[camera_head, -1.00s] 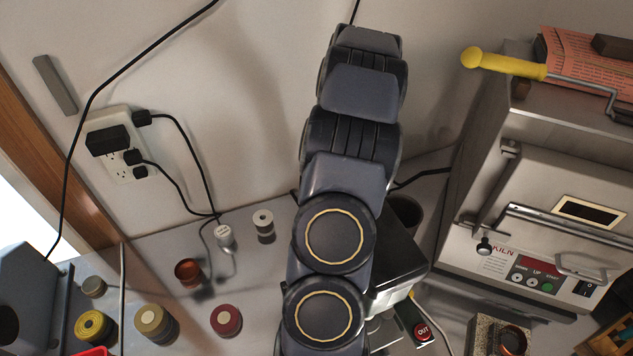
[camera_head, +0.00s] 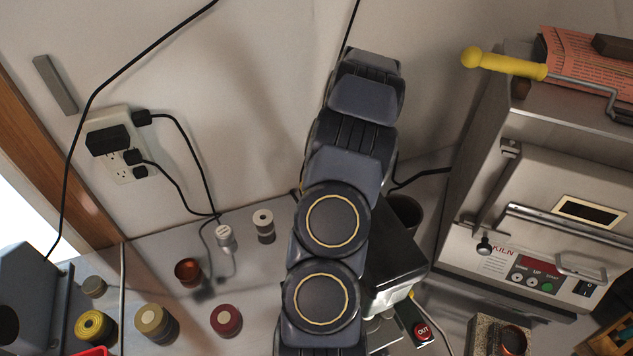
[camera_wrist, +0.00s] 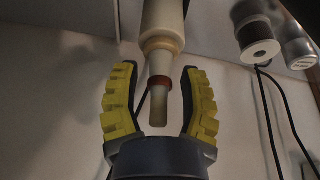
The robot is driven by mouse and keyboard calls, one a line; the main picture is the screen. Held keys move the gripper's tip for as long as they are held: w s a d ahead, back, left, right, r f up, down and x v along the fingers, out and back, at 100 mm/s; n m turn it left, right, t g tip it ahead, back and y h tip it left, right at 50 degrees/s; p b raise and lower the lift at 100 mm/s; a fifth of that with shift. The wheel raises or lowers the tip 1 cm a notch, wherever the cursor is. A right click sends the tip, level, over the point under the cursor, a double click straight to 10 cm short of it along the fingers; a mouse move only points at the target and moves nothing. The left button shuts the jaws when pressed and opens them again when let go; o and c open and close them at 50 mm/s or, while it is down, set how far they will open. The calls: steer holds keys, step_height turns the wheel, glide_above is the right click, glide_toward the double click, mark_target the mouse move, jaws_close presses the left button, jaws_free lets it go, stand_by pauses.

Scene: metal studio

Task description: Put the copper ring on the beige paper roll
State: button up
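My gripper (camera_wrist: 157,68) is in the wrist view, with its two yellow-padded fingers apart. A cream tapered rod (camera_wrist: 163,30) points down between the fingers, with a gap showing on the left. A copper-brown band (camera_wrist: 160,83) sits around the rod's narrow part, between the fingers; I cannot tell whether it is the copper ring. In the head view, a copper-coloured hollow ring or cup (camera_head: 188,272) stands on the bench, and a beige roll (camera_head: 152,320) stands upright in front of it. My gripper is hidden in the head view.
Yellow (camera_head: 95,326) and dark red (camera_head: 227,320) rolls stand near the beige one. A kiln (camera_head: 540,190) fills the right side. Bare bench shows between the rolls.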

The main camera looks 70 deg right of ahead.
steer(key=v, duration=1.2)
steer(key=shift+r, duration=0.15)
